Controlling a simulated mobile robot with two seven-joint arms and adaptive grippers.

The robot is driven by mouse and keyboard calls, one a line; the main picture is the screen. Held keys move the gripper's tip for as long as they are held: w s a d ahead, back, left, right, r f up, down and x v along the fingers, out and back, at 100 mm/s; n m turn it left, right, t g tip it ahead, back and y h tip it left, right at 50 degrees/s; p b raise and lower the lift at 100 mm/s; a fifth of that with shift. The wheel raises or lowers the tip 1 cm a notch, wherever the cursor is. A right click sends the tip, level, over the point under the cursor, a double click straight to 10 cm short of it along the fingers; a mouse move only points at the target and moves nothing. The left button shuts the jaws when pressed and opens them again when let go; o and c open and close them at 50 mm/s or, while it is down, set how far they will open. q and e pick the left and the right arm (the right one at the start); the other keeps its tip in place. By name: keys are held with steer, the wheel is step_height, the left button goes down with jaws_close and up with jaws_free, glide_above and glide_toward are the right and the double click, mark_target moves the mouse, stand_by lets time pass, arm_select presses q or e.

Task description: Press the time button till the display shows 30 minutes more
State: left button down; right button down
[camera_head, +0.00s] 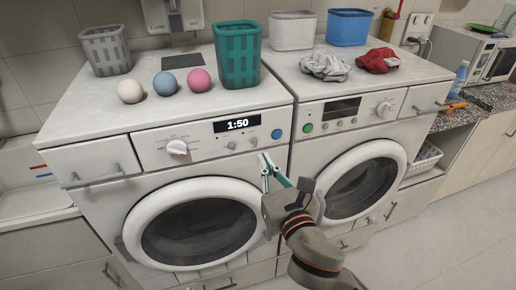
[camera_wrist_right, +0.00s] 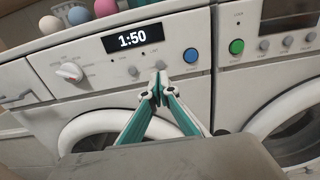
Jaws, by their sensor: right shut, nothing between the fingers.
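The left washing machine's display (camera_head: 238,125) reads 1:50; the same display shows in the wrist view (camera_wrist_right: 139,38). Two small grey buttons sit below it, a left one (camera_head: 232,145) and a right one (camera_head: 253,142). Their labels are too small to read, so I cannot tell which is the time button. My right gripper (camera_head: 265,158) is shut and empty in front of the panel's lower edge. In the wrist view its tips (camera_wrist_right: 158,78) appear just below the right grey button (camera_wrist_right: 160,64); contact cannot be told. My left gripper is not in view.
A blue button (camera_head: 277,134) is right of the grey ones, and a white dial (camera_head: 177,147) is at left. The right machine has a green button (camera_head: 308,127). Balls, baskets and cloths lie on top. The round door (camera_head: 137,238) bulges out below the panel.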

mark_target(254, 142)
steer(key=x, duration=0.5)
steer(key=shift+w+a, duration=0.1)
steer(key=shift+w, duration=0.2)
steer(key=shift+a, duration=0.1)
